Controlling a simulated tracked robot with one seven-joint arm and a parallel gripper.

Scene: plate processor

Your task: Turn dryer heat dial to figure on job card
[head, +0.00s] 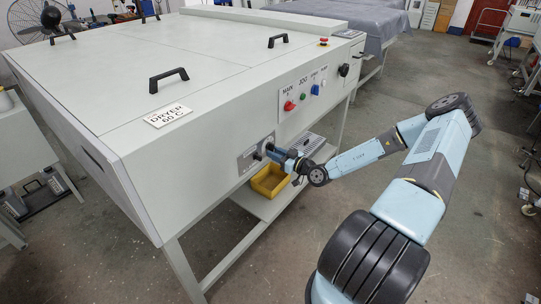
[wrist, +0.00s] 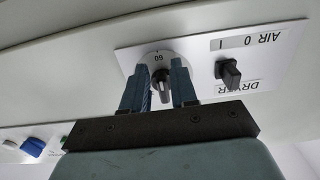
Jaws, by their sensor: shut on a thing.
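The job card (head: 167,116) lies on the dryer's top near its front edge and reads "DRYER 60 C". The heat dial (wrist: 158,58) is a pale round dial on the white dryer panel (wrist: 265,82), which appears upside down in the wrist view. A figure that looks like 60 shows on its face, with a dark pointer knob in front. My gripper (wrist: 160,78) has one finger on each side of the dial and is shut on it. In the head view my gripper (head: 270,150) reaches the front panel and mostly hides the dial.
A black AIR switch (wrist: 229,74) sits close beside the dial. The main control panel (head: 304,96), with red, green and blue controls, is higher to the right. A yellow bin (head: 269,181) stands on the shelf below. Floor in front is clear.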

